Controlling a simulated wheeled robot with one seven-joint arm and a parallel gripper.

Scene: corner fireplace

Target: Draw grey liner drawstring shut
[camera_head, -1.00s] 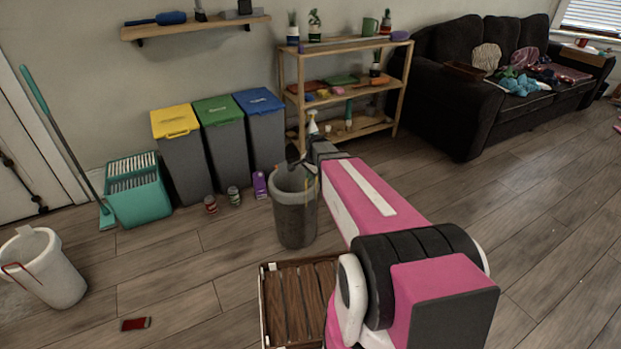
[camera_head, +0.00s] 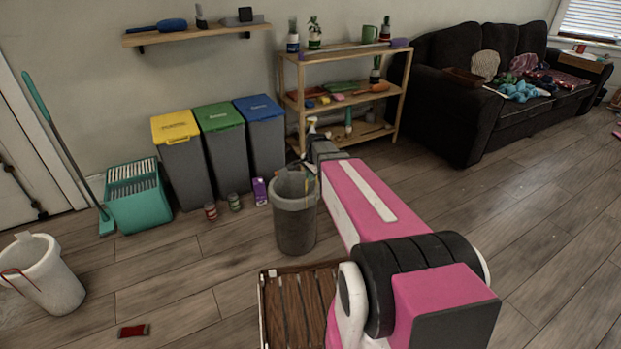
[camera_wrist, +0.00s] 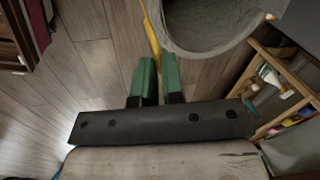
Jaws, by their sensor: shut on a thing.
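The grey bin (camera_head: 295,225) stands on the floor with a grey liner (camera_head: 291,186) in its mouth. In the wrist view the liner (camera_wrist: 205,38) and the bin's round opening fill the top. A yellow drawstring (camera_wrist: 152,32) runs down from the left side of the opening to my gripper. My gripper (camera_wrist: 158,68) has green fingers close together, shut on the drawstring beside the bin. In the head view my arm reaches to the bin's right rim, and the fingers are hard to make out there.
A wooden crate (camera_head: 302,305) lies in front of the bin. A white bin (camera_head: 45,280) with a red string and a red item (camera_head: 133,331) are at left. Yellow, green and blue lidded bins (camera_head: 222,150) and a wooden shelf (camera_head: 340,105) stand behind. The right floor is clear.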

